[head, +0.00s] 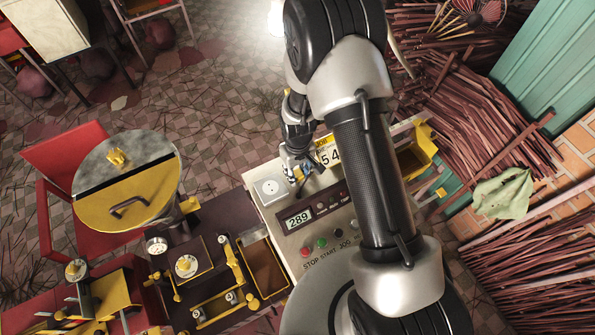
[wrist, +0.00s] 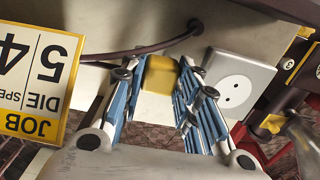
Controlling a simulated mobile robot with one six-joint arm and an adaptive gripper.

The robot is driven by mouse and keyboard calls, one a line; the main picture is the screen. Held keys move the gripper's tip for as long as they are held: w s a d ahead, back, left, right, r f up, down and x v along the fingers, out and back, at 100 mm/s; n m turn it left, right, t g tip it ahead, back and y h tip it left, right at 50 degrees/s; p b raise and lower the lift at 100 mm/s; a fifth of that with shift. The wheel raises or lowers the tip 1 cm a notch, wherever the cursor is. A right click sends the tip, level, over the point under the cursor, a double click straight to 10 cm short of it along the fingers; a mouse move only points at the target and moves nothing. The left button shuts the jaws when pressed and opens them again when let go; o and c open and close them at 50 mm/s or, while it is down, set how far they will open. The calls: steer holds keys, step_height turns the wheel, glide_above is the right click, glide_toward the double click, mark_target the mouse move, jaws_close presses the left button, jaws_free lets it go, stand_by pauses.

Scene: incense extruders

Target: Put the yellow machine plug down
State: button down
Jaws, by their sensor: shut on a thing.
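The yellow machine plug (wrist: 160,74) is a small yellow block between my gripper's (wrist: 158,82) fingertips in the wrist view. The blue-padded fingers are shut on it from both sides. Its far face is hidden. In the head view my gripper (head: 298,172) is at the back edge of the cream control box, beside the white socket (head: 270,187). The same socket (wrist: 237,84), a pale square plate with a round two-hole face, is right of the plug in the wrist view. The plug is apart from it.
A yellow JOB sign (wrist: 38,80) stands left of the fingers. A dark cable (wrist: 150,48) runs behind them. The control box (head: 292,242) has a 289 display and coloured buttons. Yellow-lidded drum (head: 128,196) and extruder parts (head: 188,265) are at left. Incense stick bundles (head: 470,110) lie right.

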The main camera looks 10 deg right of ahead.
steer(key=shift+f+b, duration=0.55)
steer(key=shift+f, duration=0.1)
steer(key=c, duration=1.2)
jaws_free()
